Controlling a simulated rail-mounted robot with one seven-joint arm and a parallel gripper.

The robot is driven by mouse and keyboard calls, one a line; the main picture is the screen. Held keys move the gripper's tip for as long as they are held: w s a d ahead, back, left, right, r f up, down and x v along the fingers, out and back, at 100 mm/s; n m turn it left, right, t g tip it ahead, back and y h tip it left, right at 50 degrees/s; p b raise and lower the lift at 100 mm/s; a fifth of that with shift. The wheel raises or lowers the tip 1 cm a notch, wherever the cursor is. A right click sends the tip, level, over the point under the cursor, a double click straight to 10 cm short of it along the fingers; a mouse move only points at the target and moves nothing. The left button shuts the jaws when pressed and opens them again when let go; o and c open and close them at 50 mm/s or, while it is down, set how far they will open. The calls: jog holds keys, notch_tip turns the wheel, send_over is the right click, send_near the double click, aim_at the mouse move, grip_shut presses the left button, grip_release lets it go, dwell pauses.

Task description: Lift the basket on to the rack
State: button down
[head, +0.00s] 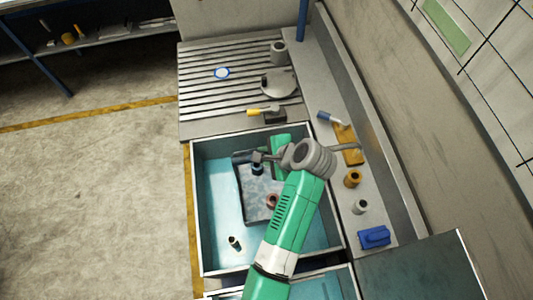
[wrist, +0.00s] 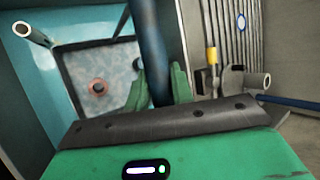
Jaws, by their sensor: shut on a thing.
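The basket (head: 241,190) is a dark-rimmed tray with a pale speckled floor, inside the teal basin. It also shows in the wrist view (wrist: 70,84). It holds a reddish ring and a small dark cylinder. My gripper (head: 264,156) is over the basket's far part. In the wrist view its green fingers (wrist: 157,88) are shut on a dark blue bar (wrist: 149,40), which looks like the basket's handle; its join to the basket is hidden. I cannot tell whether the basket is clear of the basin floor. The rack (head: 205,100) is the grooved board beyond the basin.
On the rack are a yellow-handled tool (head: 265,113), a round grey disc (head: 278,85), a grey cylinder (head: 279,53) and a blue-white ring (head: 222,73). Its left half is mostly clear. The basin rim (head: 196,205) surrounds the basket. A tube (head: 235,243) stands in the basin.

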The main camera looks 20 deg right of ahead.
notch_tip(320, 180, up, 13)
jog(key=p, duration=1.2)
